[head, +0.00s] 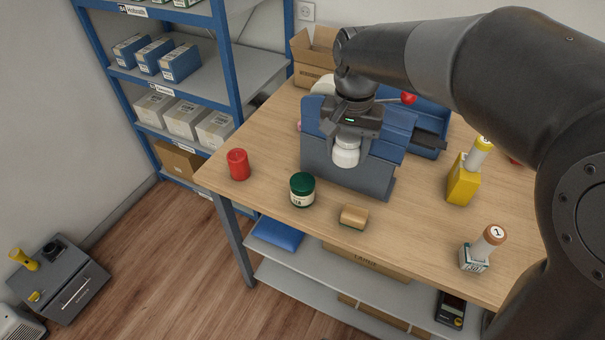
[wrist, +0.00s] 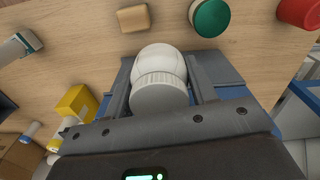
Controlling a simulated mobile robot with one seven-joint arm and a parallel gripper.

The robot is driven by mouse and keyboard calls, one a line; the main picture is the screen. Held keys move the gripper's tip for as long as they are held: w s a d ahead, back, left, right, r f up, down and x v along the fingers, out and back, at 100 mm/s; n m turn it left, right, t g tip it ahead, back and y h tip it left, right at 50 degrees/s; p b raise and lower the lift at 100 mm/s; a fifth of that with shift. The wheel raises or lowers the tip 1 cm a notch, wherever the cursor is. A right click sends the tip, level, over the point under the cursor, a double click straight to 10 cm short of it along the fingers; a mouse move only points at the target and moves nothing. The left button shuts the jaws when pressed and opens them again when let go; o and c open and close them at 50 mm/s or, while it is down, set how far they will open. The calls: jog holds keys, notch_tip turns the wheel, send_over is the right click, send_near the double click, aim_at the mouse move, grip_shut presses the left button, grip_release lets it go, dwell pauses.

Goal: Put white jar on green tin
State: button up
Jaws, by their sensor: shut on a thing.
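The white jar (head: 346,152) is held between the fingers of my gripper (head: 348,140), in front of a blue-grey holder on the table. In the wrist view the white jar (wrist: 160,78) sits between the two dark fingers (wrist: 160,92), its ridged lid toward the camera. The green tin (head: 302,190) has a dark green lid and a pale label. It stands upright near the table's front left edge, left of and nearer than the jar. In the wrist view the green tin (wrist: 211,18) shows at the top, apart from the jar.
A red tin (head: 238,164) stands left of the green tin. A tan block (head: 353,217) lies to its right. A yellow box (head: 463,181) and a small box with a brown-capped tube (head: 475,257) stand at the right. A blue tray (head: 428,118) is behind. Blue shelving (head: 225,60) stands left.

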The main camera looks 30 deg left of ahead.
send_over(303, 181)
notch_tip(303, 181, down, 6)
jog(key=shift+r, duration=0.25)
jog(key=shift+a+f, duration=0.1)
jog(key=shift+f, duration=1.9)
jog(key=o, duration=1)
jog(key=shift+f, duration=0.15)
jog(key=shift+o, duration=0.2)
notch_tip(303, 181, up, 12)
jog(key=shift+r, duration=0.2)
